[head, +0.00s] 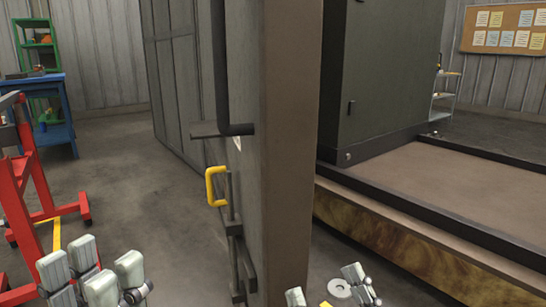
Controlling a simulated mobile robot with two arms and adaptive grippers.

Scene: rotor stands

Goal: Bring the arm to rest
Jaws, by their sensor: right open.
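My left gripper (92,274) is at the lower left, above the concrete floor. Its pale grey fingers stand apart, and I see nothing between them. My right gripper (325,290) is at the bottom, right of the thick brown post, partly cut off by the lower edge. Its fingers are apart and hold nothing that I can see. Most of both arms is outside the picture.
A tall brown post (287,150) with a yellow handle (211,187) stands between my grippers. A red stand (40,180) and blue table (58,95) are at left. A low platform (440,190) with a dark cabinet (385,80) fills the right.

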